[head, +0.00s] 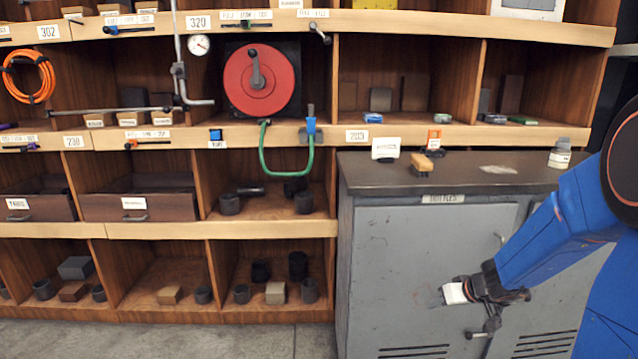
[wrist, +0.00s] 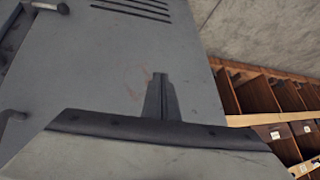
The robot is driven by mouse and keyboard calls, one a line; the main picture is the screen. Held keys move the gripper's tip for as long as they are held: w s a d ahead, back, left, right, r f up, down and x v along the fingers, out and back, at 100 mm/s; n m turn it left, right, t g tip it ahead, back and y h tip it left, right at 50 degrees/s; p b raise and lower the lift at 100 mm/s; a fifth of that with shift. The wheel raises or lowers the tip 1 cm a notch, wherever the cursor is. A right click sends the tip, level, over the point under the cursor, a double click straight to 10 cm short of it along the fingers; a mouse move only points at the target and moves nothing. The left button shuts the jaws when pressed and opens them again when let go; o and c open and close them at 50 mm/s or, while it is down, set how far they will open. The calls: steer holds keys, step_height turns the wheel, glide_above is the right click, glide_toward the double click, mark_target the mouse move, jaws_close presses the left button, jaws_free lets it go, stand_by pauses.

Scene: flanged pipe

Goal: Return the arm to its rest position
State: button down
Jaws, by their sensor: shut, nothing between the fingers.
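My gripper (head: 428,296) is at the end of my blue arm, which reaches in from the right in the head view. It is in front of the grey cabinet's (head: 380,270) left door, below the top. The fingers are together with nothing between them. In the wrist view the closed fingers of my gripper (wrist: 160,95) stand in front of the grey cabinet face (wrist: 100,60). I cannot tell how far the fingertips are from the door.
The cabinet top (head: 460,175) carries a tan block (head: 421,162), a white card (head: 385,148) and a jar (head: 560,155). Wooden shelves hold a red disc (head: 260,80) with a handle, a green hose (head: 285,172) and a grey pipe (head: 180,85). Floor (head: 250,340) at the front left is clear.

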steer(key=s+a+r+g, duration=0.1)
steer(key=s+a+r, duration=0.45)
steer(key=s, duration=0.25)
steer(key=s+a+r+g, duration=0.1)
steer(key=s+a+r, duration=0.3)
steer(key=s+r, duration=0.3)
steer(key=s+d+r+m+h, duration=0.1)
steer(key=s+d, duration=0.1)
steer(key=s, duration=0.6)
steer(key=s+d+r+m+h, duration=0.1)
steer(key=s+d+r+h, duration=0.1)
steer(key=s, duration=0.7)
steer(key=shift+h, duration=0.3)
